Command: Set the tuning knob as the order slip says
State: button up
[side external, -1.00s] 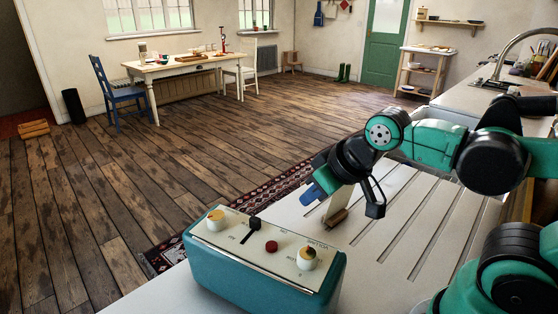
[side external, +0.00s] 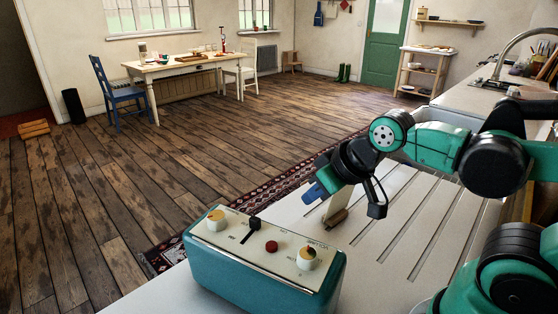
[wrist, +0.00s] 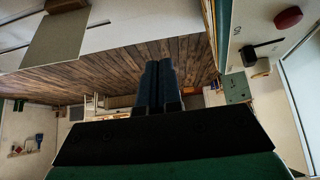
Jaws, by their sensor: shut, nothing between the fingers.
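The teal radio-like box (side external: 255,278) stands on the white counter, with a cream control panel on top. The panel carries a cream knob at the left (side external: 216,220), a cream knob at the right (side external: 308,258), a black slider (side external: 254,224) and a red button (side external: 271,247). I cannot read which knob is for tuning. A beige slip (side external: 334,207) stands in a wooden holder (side external: 337,219) behind the box; its writing is not visible. My gripper (side external: 309,194) is shut and empty, above and behind the box, apart from the knobs. The wrist view shows its fingers together (wrist: 155,80), plus the slip (wrist: 55,40) and red button (wrist: 288,17).
The counter's grooved drainboard (side external: 430,215) is clear to the right of the slip. A patterned rug (side external: 270,193) lies on the floor beyond the counter edge. A laid table (side external: 175,66) with chairs is far off, and a sink tap (side external: 515,50) is at the back right.

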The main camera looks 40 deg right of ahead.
jog(key=o, duration=0.6)
jog(key=m+g, duration=0.5)
jog(key=m, duration=1.4)
send_near(346, 187)
notch_tip(346, 187, down, 6)
jog(key=w, duration=0.1)
jog(key=shift+w+d+f, duration=0.1)
jog(key=shift+w+f, duration=0.1)
jog(key=shift+f, duration=0.65)
jog(key=shift+w+d+f, duration=0.15)
jog(key=shift+w+f, duration=0.05)
jog(key=shift+f, duration=0.65)
jog(key=shift+w+d+f, duration=0.1)
jog(key=shift+w+f, duration=0.1)
jog(key=shift+f, duration=0.65)
